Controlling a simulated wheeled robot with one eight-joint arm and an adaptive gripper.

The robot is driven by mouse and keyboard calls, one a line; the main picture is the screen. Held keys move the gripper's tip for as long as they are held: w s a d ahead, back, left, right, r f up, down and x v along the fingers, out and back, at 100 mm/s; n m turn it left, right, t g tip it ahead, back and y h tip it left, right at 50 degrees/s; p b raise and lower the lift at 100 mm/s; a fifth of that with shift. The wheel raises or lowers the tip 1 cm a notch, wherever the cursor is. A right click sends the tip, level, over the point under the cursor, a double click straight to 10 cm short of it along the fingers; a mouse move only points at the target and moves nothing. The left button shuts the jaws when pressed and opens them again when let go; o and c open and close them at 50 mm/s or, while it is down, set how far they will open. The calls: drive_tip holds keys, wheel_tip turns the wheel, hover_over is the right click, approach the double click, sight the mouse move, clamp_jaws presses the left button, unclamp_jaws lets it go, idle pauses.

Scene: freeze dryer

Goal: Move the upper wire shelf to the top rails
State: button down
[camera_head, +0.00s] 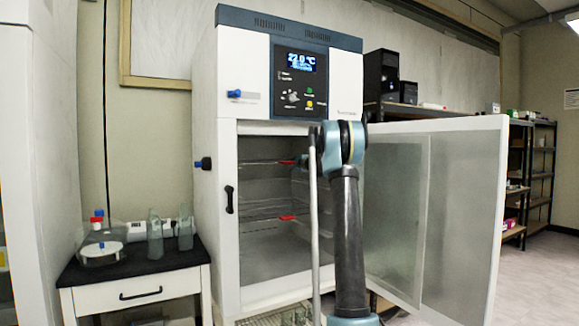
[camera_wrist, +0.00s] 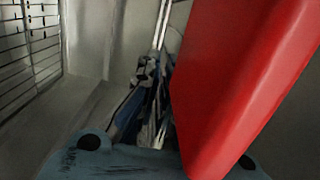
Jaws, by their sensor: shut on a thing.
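The upper wire shelf (camera_head: 262,163) lies roughly level inside the open freeze dryer chamber, a thin line with a red tab (camera_head: 287,162) at its front right. In the wrist view, a large red piece (camera_wrist: 240,75) fills the right side, very close to the camera, and looks like this tab. My gripper (camera_wrist: 150,95) is shut at the shelf's front; the red piece partly hides the grip. In the head view, my arm hides most of the gripper and the shelf's right part. The top rails cannot be made out clearly. The lower wire shelf (camera_head: 262,218) has its own red tab (camera_head: 287,217).
The freeze dryer door (camera_head: 465,210) stands wide open to the right, beside my arm. A wire grid (camera_wrist: 30,45) shows at the left of the wrist view. A side table (camera_head: 135,278) with glassware stands to the left.

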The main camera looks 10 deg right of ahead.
drive_tip(key=shift+f, duration=0.25)
drive_tip(key=c, duration=1.7)
unclamp_jaws()
